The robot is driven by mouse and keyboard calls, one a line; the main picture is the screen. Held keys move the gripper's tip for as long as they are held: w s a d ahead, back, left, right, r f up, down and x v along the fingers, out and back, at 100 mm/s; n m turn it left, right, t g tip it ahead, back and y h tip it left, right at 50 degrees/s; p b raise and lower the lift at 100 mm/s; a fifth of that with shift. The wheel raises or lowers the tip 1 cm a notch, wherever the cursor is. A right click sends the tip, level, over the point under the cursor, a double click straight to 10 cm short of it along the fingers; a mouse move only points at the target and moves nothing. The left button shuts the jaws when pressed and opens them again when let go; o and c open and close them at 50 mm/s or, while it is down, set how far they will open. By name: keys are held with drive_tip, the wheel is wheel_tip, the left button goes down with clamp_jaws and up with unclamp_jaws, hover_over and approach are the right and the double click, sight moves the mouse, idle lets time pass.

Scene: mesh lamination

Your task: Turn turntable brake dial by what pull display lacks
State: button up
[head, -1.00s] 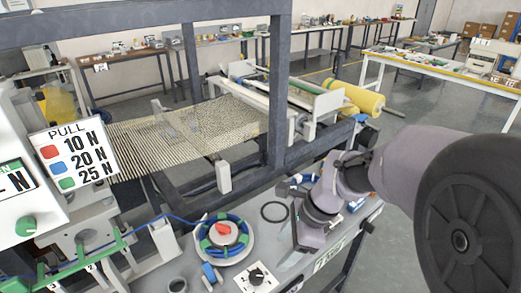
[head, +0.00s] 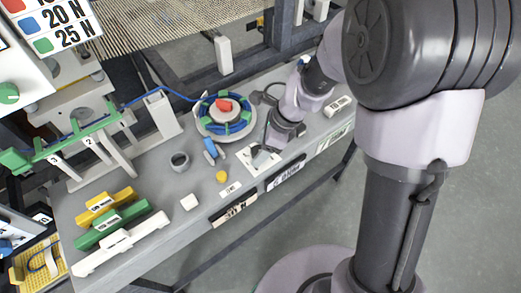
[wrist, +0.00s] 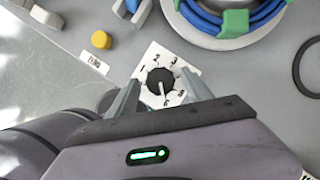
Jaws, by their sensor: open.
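The brake dial (wrist: 160,82), a black knob on a white numbered plate (wrist: 146,66), lies between my gripper's (wrist: 160,92) open fingers in the wrist view. Its white pointer line seems to point down, towards the gripper body. In the head view the plate (head: 262,160) is partly hidden by my gripper (head: 268,146). The turntable (head: 226,118) carries a blue cable coil with green clips and a red centre piece; its edge (wrist: 215,35) shows in the wrist view. The PULL sign (head: 60,28) is cut off at the top left, showing 20 N blue and 25 N green. The pull display is out of view.
A dark ring (wrist: 308,68) lies right of the turntable.

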clamp_jaws()
drive_tip(key=shift+r+n+p, duration=0.1)
drive_tip(key=shift+n+p, duration=0.2)
drive_tip(key=shift+p, duration=0.05)
drive_tip(key=n+g+p, duration=0.1)
drive_tip(key=n+p, duration=0.1)
drive_tip(key=n, duration=0.1)
drive_tip(key=shift+w+r, duration=0.1)
drive_tip(key=shift+w, duration=0.05)
drive_tip(key=n+g+p, duration=0.1)
drive_tip(key=n+p, duration=0.1)
drive_tip(key=n+g+p, duration=0.1)
drive_tip(key=n+p, duration=0.1)
drive_tip(key=n, duration=0.1)
drive_tip(key=shift+w+h, duration=0.1)
drive_tip(key=shift+h, duration=0.2)
drive_tip(key=n+p, duration=0.1)
drive_tip(key=n, duration=0.1)
drive_tip(key=n+g+h+p, duration=0.1)
drive_tip(key=n+p, duration=0.1)
drive_tip(key=n, duration=0.1)
drive_tip(key=shift+w+a+g+p, duration=0.1)
drive_tip(key=shift+g+p, duration=0.2)
drive_tip(key=shift+a+n+h+p, duration=0.1)
drive_tip(key=shift+n+h+p, duration=0.9)
drive_tip(key=shift+n, duration=1)
drive_tip(key=shift+g, duration=0.4)
